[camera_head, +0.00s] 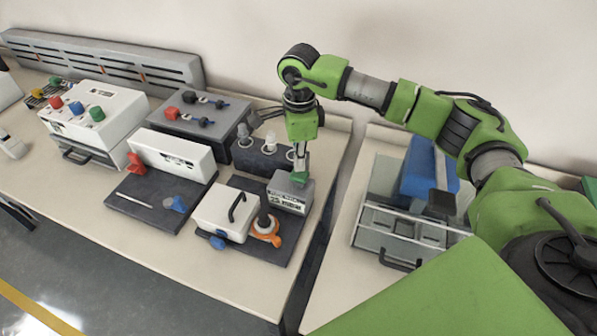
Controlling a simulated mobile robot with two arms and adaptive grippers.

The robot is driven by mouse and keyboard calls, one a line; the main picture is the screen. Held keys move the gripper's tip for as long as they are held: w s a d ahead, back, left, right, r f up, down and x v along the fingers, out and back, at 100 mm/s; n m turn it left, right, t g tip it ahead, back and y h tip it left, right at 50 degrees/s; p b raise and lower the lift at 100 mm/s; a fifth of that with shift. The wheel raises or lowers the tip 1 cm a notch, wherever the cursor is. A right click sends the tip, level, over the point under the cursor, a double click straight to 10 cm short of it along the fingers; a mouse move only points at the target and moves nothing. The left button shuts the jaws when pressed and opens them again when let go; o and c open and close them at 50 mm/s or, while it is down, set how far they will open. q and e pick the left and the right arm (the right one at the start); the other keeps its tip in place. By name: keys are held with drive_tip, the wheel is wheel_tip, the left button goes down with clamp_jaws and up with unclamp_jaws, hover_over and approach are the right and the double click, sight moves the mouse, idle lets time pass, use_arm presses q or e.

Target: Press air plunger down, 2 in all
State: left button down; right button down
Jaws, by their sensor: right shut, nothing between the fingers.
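My right arm reaches in from the right, and its gripper (299,177) points down. The gripper is shut and empty, with its tip at the top of a small grey box (289,193) with a lettered front; I cannot tell whether it touches. A black upright knob on an orange ring base (265,229) stands just in front of that box, to the left of the gripper. It looks like a plunger, but I cannot be sure it is the air plunger. A white box with a black handle (226,214) sits beside it. My left gripper is not in view.
Behind the gripper is a dark block with several pale round tops (271,152). A grey unit with red and black knobs (200,120) and a white box with coloured knobs (95,121) stand left. A blue-topped device (430,172) is on the right table.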

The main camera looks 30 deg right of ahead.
sight(299, 174)
drive_tip(key=shift+f+b, duration=1.05)
drive_tip(key=shift+f, duration=0.25)
drive_tip(key=shift+f+b, duration=1.15)
drive_tip(key=shift+f, duration=0.15)
drive_tip(key=shift+r, duration=0.25)
wheel_tip(299, 174, up, 2)
drive_tip(key=shift+p, duration=0.8)
drive_tip(key=shift+r+p, duration=1.55)
drive_tip(key=shift+r, duration=1.4)
